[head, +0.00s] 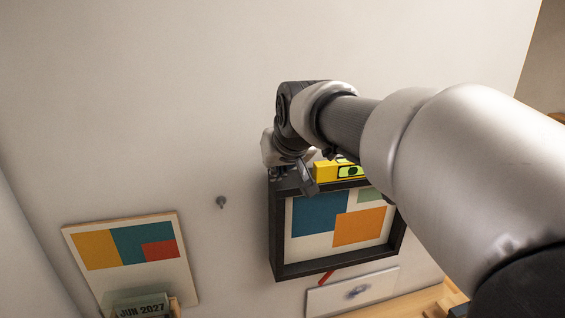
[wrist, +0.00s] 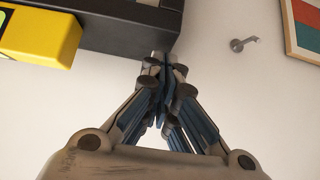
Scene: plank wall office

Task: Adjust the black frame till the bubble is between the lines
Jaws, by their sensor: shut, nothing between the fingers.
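The black frame (head: 277,240) hangs on the wall in the head view, with a picture of coloured blocks inside; it looks tilted in that view. A yellow spirit level (head: 325,172) rests on its top edge, partly hidden by my arm. Its green vial (head: 352,171) shows dark marks, but the bubble's place between the lines is too small to tell. My gripper (head: 279,172) is at the frame's upper left corner. In the wrist view, my gripper (wrist: 162,62) is shut and empty, its tips at the corner of the black frame (wrist: 120,22), beside the yellow level (wrist: 45,35); contact is unclear.
A bare hook (head: 221,202) sticks out of the wall left of the frame. A colour-block calendar (head: 135,255) is at lower left. A whitish panel (head: 330,296) and a red item (head: 327,277) are below the frame. The wall above is clear.

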